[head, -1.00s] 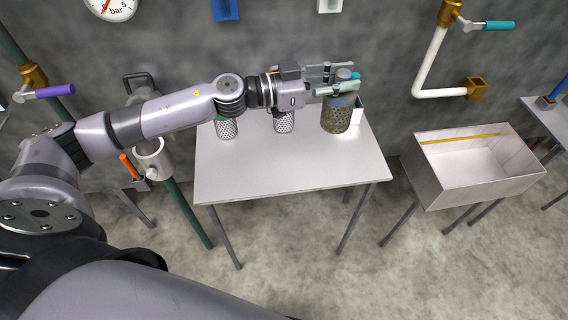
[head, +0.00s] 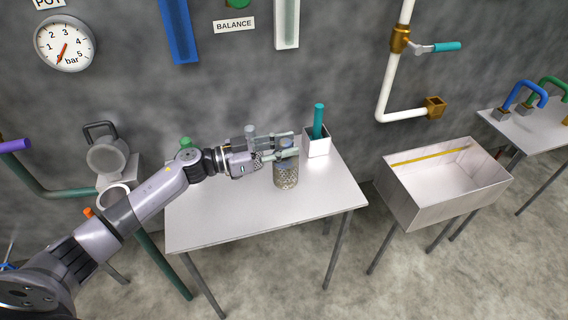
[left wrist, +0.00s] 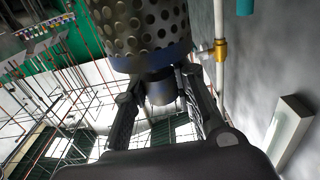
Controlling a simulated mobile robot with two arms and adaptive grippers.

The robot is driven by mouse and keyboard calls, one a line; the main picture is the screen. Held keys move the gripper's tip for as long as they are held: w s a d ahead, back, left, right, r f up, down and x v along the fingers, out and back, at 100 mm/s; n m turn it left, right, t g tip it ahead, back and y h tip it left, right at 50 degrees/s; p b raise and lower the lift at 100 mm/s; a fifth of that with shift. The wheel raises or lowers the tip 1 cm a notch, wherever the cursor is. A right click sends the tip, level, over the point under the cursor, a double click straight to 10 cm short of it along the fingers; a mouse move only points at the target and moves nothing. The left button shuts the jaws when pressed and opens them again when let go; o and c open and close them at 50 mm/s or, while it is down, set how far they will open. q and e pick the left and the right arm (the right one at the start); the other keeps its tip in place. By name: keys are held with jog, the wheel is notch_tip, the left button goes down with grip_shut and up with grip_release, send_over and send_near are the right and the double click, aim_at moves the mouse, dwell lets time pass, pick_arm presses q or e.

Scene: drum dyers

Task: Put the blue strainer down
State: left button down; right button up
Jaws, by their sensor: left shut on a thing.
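My left gripper (head: 285,147) reaches in from the left and is shut on the knob. In the left wrist view, the holed cylinder with its dark blue band (left wrist: 150,58) fills the top, and the knob sits between the two fingers (left wrist: 160,92). My right gripper is not in view.
The white box (head: 318,148) with a teal handle (head: 319,118) stands at the table's back right. A grey-topped thing (head: 250,130) and a green-topped thing (head: 185,143) stand behind my arm. The table's front is clear. A large open bin (head: 430,206) stands to the right.

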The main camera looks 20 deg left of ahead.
aim_at(285, 161)
pick_arm(q)
notch_tip(285, 161, down, 5)
jog(key=shift+r, duration=0.1)
jog(key=shift+f, duration=0.3)
jog(key=shift+f+b, duration=0.1)
jog(key=shift+b, duration=0.2)
jog(key=c, duration=1.3)
grip_release()
jog(key=shift+f, duration=0.1)
jog(key=shift+c, duration=0.2)
